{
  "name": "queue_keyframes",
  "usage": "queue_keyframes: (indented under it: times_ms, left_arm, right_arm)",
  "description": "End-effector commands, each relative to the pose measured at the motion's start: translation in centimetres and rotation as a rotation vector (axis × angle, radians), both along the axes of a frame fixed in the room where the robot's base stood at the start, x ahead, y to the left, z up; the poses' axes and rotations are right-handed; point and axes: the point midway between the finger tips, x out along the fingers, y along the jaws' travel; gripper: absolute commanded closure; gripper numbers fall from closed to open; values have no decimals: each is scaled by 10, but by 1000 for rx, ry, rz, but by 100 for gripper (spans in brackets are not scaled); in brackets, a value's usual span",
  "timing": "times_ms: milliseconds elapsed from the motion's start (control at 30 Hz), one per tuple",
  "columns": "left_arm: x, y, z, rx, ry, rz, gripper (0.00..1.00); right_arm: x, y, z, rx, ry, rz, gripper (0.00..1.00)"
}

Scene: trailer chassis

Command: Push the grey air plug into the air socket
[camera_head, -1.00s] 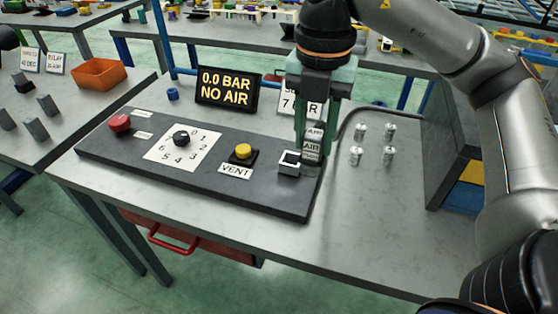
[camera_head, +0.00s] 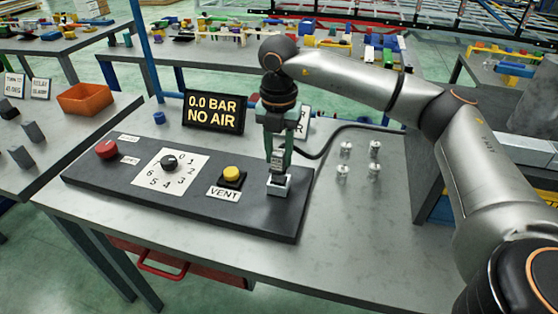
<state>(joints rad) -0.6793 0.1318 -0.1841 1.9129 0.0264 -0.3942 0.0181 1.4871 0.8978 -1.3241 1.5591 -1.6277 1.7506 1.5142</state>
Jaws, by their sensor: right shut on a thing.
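The air socket (camera_head: 270,190) is a pale square frame near the right end of the dark panel (camera_head: 240,212). My right gripper (camera_head: 279,168) points straight down directly over it, with its green fingers shut on the grey air plug (camera_head: 278,179). Only a small part of the plug shows below the fingertips, at the socket's mouth. I cannot tell how deep it sits in the socket. A black hose (camera_head: 325,147) runs from behind the gripper to the right. My left gripper is out of view.
The panel also carries a red button (camera_head: 106,149), a numbered dial (camera_head: 168,161) and a yellow VENT button (camera_head: 231,174). The display (camera_head: 213,112) reads 0.0 BAR NO AIR. Several small metal fittings (camera_head: 345,148) stand right of the panel.

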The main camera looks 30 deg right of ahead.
Motion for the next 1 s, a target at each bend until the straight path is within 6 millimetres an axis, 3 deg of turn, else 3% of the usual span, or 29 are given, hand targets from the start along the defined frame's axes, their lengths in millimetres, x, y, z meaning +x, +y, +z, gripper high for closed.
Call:
queue_keyframes:
  times_ms: [200, 567, 600, 833, 1000]
  left_arm:
    - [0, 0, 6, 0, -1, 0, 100]
    - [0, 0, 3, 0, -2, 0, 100]
    - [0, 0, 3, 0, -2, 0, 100]
    - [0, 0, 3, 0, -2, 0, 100]
    - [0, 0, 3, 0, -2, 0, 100]
  right_arm:
    - [-2, 0, -24, -1, 2, 0, 100]
    - [-2, 0, -29, 0, 1, 0, 100]
    - [-2, 0, -29, 1, 2, 0, 61]
    - [-2, 0, -29, 0, 1, 0, 35]
    - [-2, 1, -28, 0, 1, 0, 33]
